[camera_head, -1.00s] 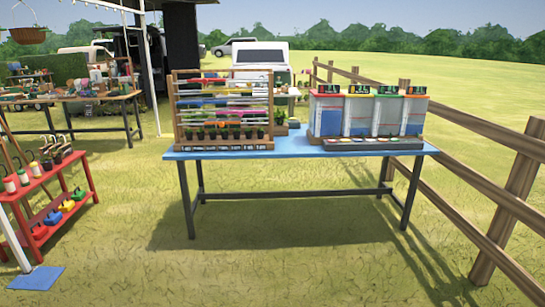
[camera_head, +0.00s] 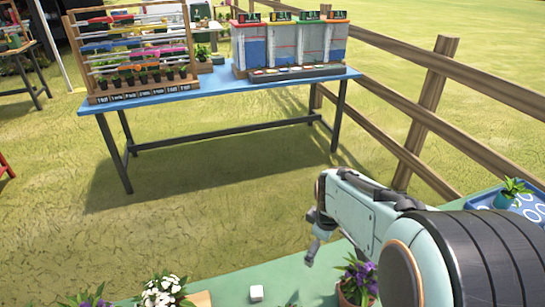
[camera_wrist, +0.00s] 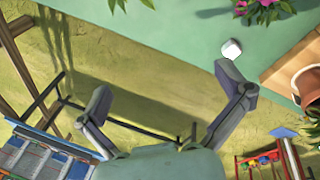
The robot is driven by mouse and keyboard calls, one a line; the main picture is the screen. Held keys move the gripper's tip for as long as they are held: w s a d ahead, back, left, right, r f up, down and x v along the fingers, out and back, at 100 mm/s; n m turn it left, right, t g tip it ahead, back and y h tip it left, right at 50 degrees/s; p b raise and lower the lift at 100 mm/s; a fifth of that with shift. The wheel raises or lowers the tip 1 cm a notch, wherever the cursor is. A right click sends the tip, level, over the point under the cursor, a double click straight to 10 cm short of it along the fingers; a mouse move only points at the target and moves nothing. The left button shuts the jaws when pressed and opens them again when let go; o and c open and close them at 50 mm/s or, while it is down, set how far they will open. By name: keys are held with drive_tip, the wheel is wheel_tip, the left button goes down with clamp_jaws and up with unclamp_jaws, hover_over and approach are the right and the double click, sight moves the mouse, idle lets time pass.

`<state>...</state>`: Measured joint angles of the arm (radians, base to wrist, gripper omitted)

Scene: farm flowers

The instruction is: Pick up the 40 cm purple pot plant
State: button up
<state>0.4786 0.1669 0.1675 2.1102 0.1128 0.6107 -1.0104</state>
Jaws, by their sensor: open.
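A purple-flowered plant in a terracotta pot (camera_head: 356,283) stands on the green table at the bottom of the head view, below my arm. A second purple-flowered plant (camera_head: 86,300) is cut off by the bottom edge at left. No size marking is readable on either. My gripper (camera_head: 314,238) hangs above the table's far edge, apart from both plants. In the wrist view my gripper (camera_wrist: 164,85) has its fingers spread wide with nothing between them. That view also shows pink-purple flowers (camera_wrist: 266,8) at the top and part of a terracotta pot (camera_wrist: 307,86) at right.
The green table (camera_head: 225,288) also holds a white-flowered plant (camera_head: 163,289), a small white cube (camera_head: 256,293) and a blue tray (camera_head: 530,207) with a leafy plant at right. A blue table (camera_head: 215,92) with racks stands beyond grass. A wooden fence (camera_head: 425,112) runs along the right.

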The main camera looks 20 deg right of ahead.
drive_tip(key=d+f+m+g, duration=0.1)
drive_tip(key=d+f, duration=0.3)
drive_tip(key=f, duration=0.1)
drive_tip(key=m+g+y, duration=0.2)
drive_tip(key=m, duration=0.1)
hover_over(356, 294)
wheel_tip(356, 294, down, 6)
drive_tip(key=shift+w+d+f, duration=0.15)
wheel_tip(356, 294, down, 6)
drive_tip(key=shift+f, duration=0.1)
drive_tip(key=c, duration=0.8)
